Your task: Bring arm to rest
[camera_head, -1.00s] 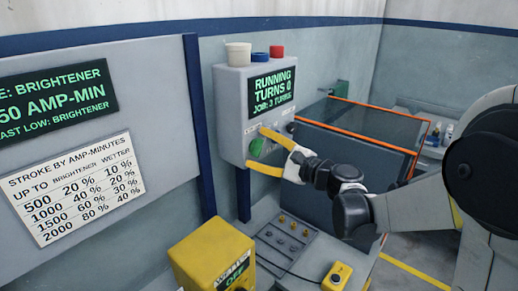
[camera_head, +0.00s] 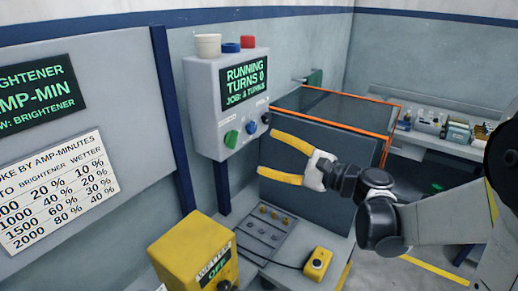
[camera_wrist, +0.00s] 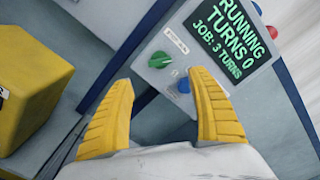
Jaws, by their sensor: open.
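My gripper (camera_head: 268,157) has yellow fingers, spread open and empty. It hangs in the air in front of the grey control box (camera_head: 204,105) and to the right of its knobs, apart from them. The box's screen (camera_head: 247,82) reads running, turns 0. A green knob (camera_head: 231,139) and a blue knob (camera_head: 251,128) sit below the screen.
An orange-edged dark tank (camera_head: 345,112) stands behind my gripper. A yellow switch box (camera_head: 190,255) reading OFF is at the lower left, and a small yellow pendant (camera_head: 317,263) lies on the bench. Text boards hang on the left wall. A shelf (camera_head: 440,143) stands at the right.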

